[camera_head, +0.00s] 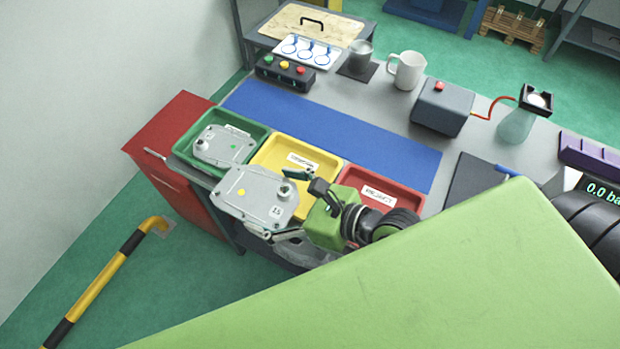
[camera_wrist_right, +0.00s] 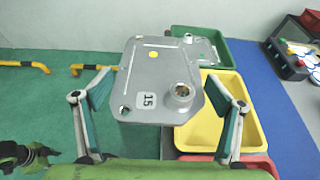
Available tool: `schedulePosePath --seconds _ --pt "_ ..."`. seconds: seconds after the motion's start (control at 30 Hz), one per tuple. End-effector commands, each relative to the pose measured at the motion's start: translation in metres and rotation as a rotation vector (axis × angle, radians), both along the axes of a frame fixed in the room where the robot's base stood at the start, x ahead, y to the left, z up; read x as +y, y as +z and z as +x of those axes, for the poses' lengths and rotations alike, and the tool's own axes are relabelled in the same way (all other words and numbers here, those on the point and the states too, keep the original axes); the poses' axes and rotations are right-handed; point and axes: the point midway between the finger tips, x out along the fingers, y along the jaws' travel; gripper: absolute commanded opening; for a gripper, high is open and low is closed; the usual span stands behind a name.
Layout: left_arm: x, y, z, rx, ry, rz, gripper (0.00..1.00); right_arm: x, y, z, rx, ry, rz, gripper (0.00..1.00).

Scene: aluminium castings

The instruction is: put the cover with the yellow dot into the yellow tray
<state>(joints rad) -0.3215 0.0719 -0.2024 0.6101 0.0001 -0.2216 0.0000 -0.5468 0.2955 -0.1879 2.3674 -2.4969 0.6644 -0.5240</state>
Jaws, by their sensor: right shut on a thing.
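The grey cast cover with the yellow dot (camera_head: 256,194) is marked 15. My right gripper (camera_head: 288,205) is shut on it and holds it level in front of the trays. In the right wrist view, the cover (camera_wrist_right: 150,75) sits between the two fingers of my right gripper (camera_wrist_right: 160,106). The yellow tray (camera_head: 310,153) lies just behind the cover, which hides its near left part; its inside also shows in the right wrist view (camera_wrist_right: 245,112), to the right of the cover.
The green tray (camera_head: 262,135) holds another grey cover (camera_head: 222,145). A red tray (camera_head: 410,202) stands right of the yellow one. A blue mat (camera_head: 340,137) lies behind the trays. A red cabinet (camera_head: 175,140) stands at the left; a yellow-black rail (camera_head: 115,265) runs near the floor.

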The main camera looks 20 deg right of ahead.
Motion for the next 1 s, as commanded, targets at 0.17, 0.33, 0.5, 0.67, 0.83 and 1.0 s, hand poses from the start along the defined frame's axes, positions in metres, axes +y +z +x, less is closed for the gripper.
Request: schedulePosePath --seconds 0.17,0.33,0.5,0.67,0.83,1.0 --pt "0.003 -0.015 0.019 -0.026 -0.002 0.003 0.37 -0.012 -0.011 0.01 -0.009 -0.005 -0.008 0.55" --pt "0.009 -0.048 0.038 -0.052 -0.001 0.008 0.37 -0.043 -0.033 0.037 -0.009 -0.005 -0.009 0.55" --pt "0.01 -0.078 0.039 -0.052 0.0 0.01 0.37 -0.071 -0.051 0.063 -0.007 -0.005 -0.006 0.55" --pt "0.009 -0.106 0.029 -0.039 0.001 0.009 0.37 -0.083 -0.074 0.074 -0.005 -0.005 -0.004 0.55" --pt "0.008 -0.125 0.019 -0.023 0.002 0.008 0.37 -0.094 -0.086 0.084 -0.005 -0.004 -0.002 0.55" --pt "0.006 -0.129 0.019 -0.024 0.001 0.006 0.37 -0.097 -0.09 0.087 -0.004 -0.004 -0.002 0.55"
